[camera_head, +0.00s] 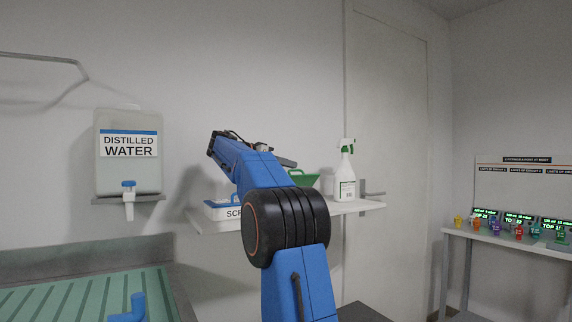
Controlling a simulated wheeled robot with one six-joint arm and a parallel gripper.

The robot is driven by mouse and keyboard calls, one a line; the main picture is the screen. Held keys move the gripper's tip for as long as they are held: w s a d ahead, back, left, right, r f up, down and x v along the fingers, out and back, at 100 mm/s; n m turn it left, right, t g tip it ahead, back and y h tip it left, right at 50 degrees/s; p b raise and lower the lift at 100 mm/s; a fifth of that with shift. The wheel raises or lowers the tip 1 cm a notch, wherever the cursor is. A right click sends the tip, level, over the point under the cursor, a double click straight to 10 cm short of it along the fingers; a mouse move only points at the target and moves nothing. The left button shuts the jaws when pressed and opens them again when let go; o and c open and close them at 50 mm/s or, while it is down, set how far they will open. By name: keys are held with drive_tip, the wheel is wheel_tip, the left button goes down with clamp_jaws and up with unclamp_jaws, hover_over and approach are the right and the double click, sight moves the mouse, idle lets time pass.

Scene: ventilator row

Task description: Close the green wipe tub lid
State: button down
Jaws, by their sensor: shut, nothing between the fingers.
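The green wipe tub lid (304,178) shows just right of my arm, over the wall shelf. Its green surface looks raised and tilted rather than lying flat. Most of the tub below it is hidden behind my blue arm and black joint. My gripper (286,162) shows only as a small grey part past the end of the blue link, just above and left of the green lid. It looks shut with nothing in it. I cannot tell whether it touches the lid.
A white spray bottle with a green head (345,175) stands right of the tub on the shelf (358,206). A blue-and-white box (222,211) sits on its left. A distilled water container (128,155) hangs farther left above a sink (85,300). A table with small coloured items (515,231) stands right.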

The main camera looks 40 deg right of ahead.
drive_tip(key=s, duration=0.1)
drive_tip(key=f+m, duration=0.1)
drive_tip(key=s+m, duration=0.1)
drive_tip(key=shift+s+a+f+t, duration=0.25)
drive_tip(key=shift+s+a+t, duration=0.1)
drive_tip(key=shift+t, duration=0.05)
drive_tip(key=shift+s+a+f, duration=0.1)
drive_tip(key=shift+s+f, duration=0.45)
